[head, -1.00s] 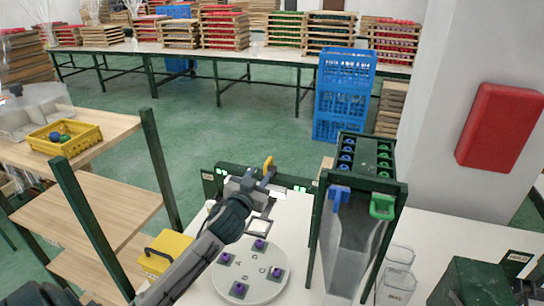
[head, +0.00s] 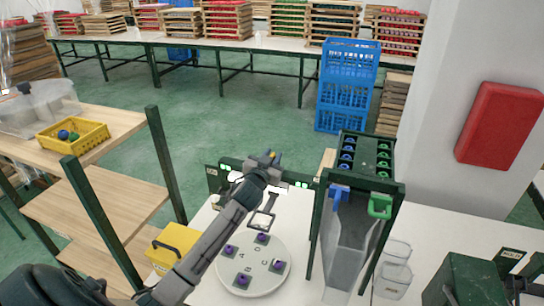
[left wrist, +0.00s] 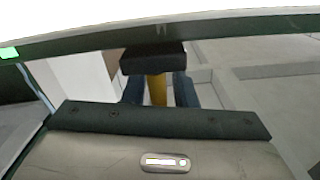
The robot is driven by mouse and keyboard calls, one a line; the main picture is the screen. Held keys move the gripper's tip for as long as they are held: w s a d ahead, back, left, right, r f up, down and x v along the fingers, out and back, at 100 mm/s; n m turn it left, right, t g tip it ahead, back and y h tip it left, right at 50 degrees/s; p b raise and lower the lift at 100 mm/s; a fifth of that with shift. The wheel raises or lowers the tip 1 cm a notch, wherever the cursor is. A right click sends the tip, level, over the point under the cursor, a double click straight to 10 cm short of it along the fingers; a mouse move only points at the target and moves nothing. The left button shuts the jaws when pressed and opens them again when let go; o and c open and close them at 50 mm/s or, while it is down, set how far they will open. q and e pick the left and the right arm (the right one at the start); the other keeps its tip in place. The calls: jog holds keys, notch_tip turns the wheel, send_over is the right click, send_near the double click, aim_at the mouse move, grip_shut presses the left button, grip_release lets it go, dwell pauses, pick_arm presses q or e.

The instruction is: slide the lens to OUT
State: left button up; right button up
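The lens (head: 262,220), a small square frame on an arm, hangs from the dark green rail (head: 306,184) over the round white disc's far edge. A yellow handle (head: 273,157) stands at the rail, above the lens arm. My left gripper (head: 269,163) is at this handle and covers part of the rail. In the left wrist view the yellow handle (left wrist: 158,90) stands between my two dark fingers, with a gap at each side, under a black block (left wrist: 153,58). The lettering on the rail is too small to read. My right gripper is not in view.
A green-framed rack (head: 313,245) with a clear chute stands right of the rail. A yellow box (head: 172,243) and wooden shelf (head: 110,213) lie left. Clear cups (head: 393,280) stand at right.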

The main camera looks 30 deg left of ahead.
pick_arm(q)
grip_shut()
jog(key=shift+d, duration=0.1)
jog(key=d, duration=0.3)
jog(key=w+d+b, duration=0.1)
jog(key=d, duration=0.3)
jog(key=w+d, duration=0.1)
jog(key=d, duration=0.2)
jog(key=shift+w+d+b, duration=0.15)
jog(key=shift+w+b, duration=0.05)
jog(key=shift+b, duration=0.1)
grip_release()
jog(key=shift+o, duration=1.2)
jog(key=shift+d, duration=0.15)
